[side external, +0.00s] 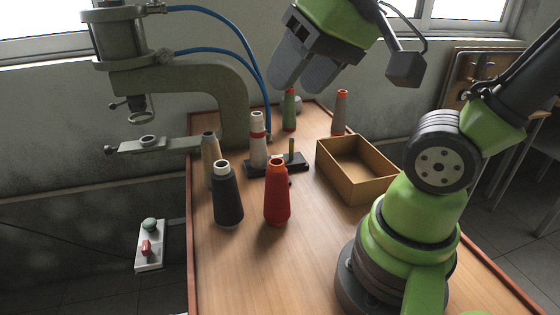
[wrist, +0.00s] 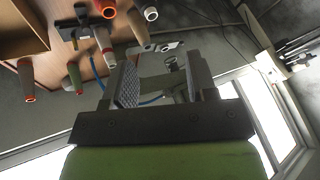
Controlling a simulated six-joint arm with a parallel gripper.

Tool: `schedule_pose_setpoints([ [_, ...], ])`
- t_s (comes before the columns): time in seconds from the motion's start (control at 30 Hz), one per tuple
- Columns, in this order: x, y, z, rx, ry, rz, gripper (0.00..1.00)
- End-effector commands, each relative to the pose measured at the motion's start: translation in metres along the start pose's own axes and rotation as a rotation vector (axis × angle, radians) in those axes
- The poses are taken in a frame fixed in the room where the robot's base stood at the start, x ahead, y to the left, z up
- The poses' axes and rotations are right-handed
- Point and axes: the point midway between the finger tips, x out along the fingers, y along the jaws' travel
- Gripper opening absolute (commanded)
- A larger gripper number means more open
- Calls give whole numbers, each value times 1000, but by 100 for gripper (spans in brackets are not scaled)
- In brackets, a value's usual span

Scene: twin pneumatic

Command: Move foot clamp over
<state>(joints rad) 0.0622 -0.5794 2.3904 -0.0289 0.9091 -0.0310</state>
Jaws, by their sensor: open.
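No part in view is plainly a foot clamp. A black stand (side external: 292,163) on the table carries a cream cone with a red band (side external: 258,146) on its left and a bare brass peg (side external: 291,148) on its right. The stand also shows in the wrist view (wrist: 68,23). A grey C-shaped press (side external: 190,80) with blue hoses stands at the table's left edge, its lower arm (side external: 150,144) reaching out left. My gripper (side external: 296,84) is open and empty, high above the table's back. In the wrist view its jaws (wrist: 160,68) stand apart with nothing between.
A red cone (side external: 277,195), a black cone (side external: 227,200) and a tan cone (side external: 210,158) stand in front. A green cone (side external: 289,112) and a grey cone (side external: 340,114) stand behind. An open, seemingly empty wooden box (side external: 357,185) sits right. The front tabletop is clear.

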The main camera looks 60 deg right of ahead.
Motion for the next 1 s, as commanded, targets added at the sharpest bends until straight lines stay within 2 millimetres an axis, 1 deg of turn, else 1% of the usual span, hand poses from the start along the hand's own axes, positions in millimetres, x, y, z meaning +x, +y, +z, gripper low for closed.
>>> schedule_pose_setpoints([
  [0.03,8,4,-15,13,-28,38,52],
  [0.1,21,12,-37,27,-63,87,52],
  [0.17,34,21,-54,38,-94,126,52],
  [0.2,43,29,-65,44,-116,152,52],
  [0.27,58,42,-80,56,-150,186,52],
  [0.3,69,52,-90,63,-173,209,52],
  [0.37,87,69,-101,77,-211,239,52],
  [0.43,108,92,-112,92,-256,271,52],
  [0.5,130,117,-118,107,-302,299,52],
  [0.57,148,138,-120,120,-339,317,52],
  [0.6,159,151,-120,126,-361,328,52],
  [0.7,181,178,-117,143,-408,346,52],
  [0.8,195,196,-113,152,-439,356,52],
  [0.9,202,204,-110,156,-453,359,52],
  [1.0,209,208,-106,156,-458,360,52],
])
